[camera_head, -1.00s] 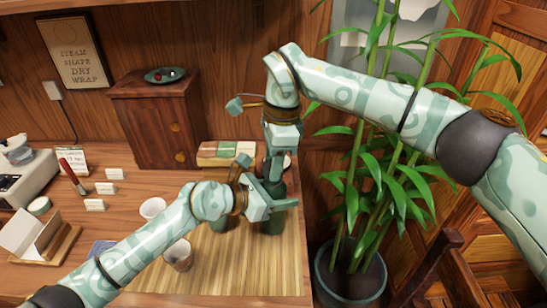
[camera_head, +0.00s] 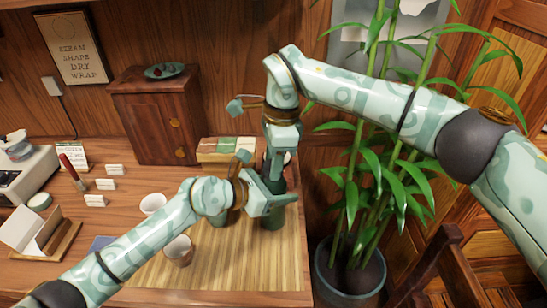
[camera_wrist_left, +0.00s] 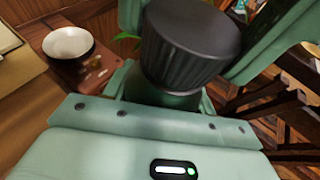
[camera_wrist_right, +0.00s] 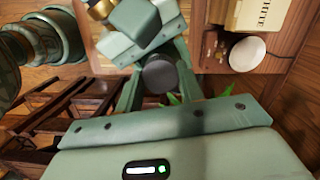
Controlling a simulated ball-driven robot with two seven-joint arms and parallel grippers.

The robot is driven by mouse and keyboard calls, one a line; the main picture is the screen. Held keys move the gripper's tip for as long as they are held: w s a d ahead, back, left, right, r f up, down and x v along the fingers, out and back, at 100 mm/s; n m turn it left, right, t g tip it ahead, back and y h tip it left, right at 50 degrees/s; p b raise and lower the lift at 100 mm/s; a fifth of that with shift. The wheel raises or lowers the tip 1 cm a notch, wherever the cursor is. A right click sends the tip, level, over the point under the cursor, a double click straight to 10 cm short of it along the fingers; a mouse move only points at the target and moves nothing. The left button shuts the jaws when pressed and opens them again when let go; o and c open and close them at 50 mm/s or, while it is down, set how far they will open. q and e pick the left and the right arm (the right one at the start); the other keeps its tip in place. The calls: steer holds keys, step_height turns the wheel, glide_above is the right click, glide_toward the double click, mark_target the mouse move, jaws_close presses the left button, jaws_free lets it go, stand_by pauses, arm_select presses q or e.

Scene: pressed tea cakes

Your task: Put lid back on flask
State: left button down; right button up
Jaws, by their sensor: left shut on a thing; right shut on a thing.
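The dark green flask (camera_head: 272,218) stands upright near the mat's right edge. My left gripper (camera_head: 274,200) is shut on its upper part from the left. My right gripper (camera_head: 273,174) points down just above, shut on the lid. The dark, ridged lid (camera_wrist_left: 188,45) shows large in the left wrist view, directly over a green surface. In the right wrist view the lid (camera_wrist_right: 160,76) is a dark disc between my right fingers. In the head view the grippers hide the join, so I cannot tell whether the lid is seated.
A wooden cabinet (camera_head: 160,120) stands behind. A potted bamboo (camera_head: 350,275) stands close to the table's right edge. A white bowl (camera_wrist_left: 68,42) shows in the left wrist view.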

steer(key=m+t, duration=0.1)
steer(key=m, duration=1.2)
steer(key=shift+t+h, duration=0.3)
steer(key=m, duration=0.5)
steer(key=shift+a+m+h, duration=0.1)
steer(key=shift+m+h, duration=0.2)
steer(key=shift+m, duration=0.1)
steer(key=m, duration=0.6)
steer(key=shift+m+h, duration=0.4)
steer(key=m, duration=0.7)
steer(key=shift+h, duration=0.3)
steer(key=m+g, duration=0.1)
steer(key=m, duration=0.6)
steer(key=shift+w, duration=0.1)
steer(key=m+g, duration=0.1)
steer(key=m, duration=1.1)
steer(key=shift+f, duration=0.1)
